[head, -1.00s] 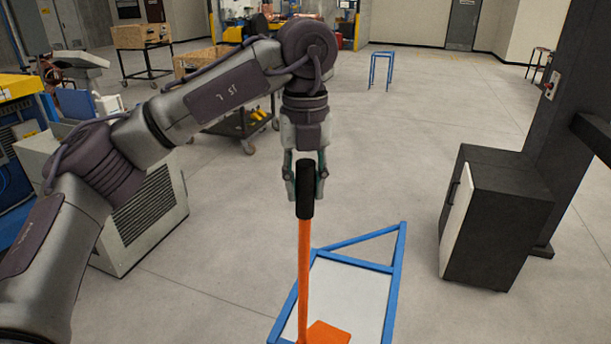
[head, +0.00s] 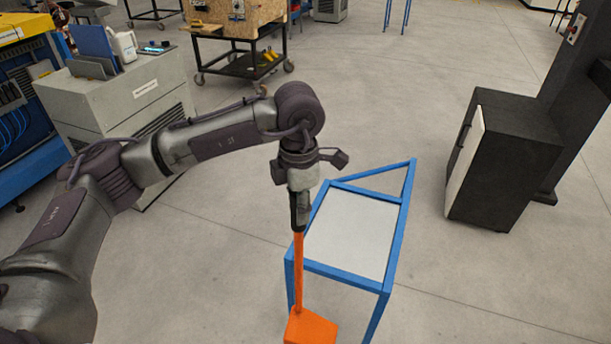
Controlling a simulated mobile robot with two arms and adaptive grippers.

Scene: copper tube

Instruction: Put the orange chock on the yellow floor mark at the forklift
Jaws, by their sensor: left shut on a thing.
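The orange chock (head: 311,327) is a wedge-like block at the bottom end of a long orange pole with a black grip on top. My left gripper (head: 299,212) is shut on the black grip, and the pole hangs nearly upright below it. The chock shows at the bottom edge of the head view, in front of a blue-framed stand. I cannot tell whether it touches the floor. The yellow floor mark and the forklift are not identifiable in view. My right gripper is not in view.
The blue-framed stand with a pale top (head: 352,235) is close behind the pole. A dark cabinet (head: 503,160) stands at the right. A grey cabinet (head: 135,105) and a wheeled cart (head: 243,66) are at the left and back. Open grey floor lies between them.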

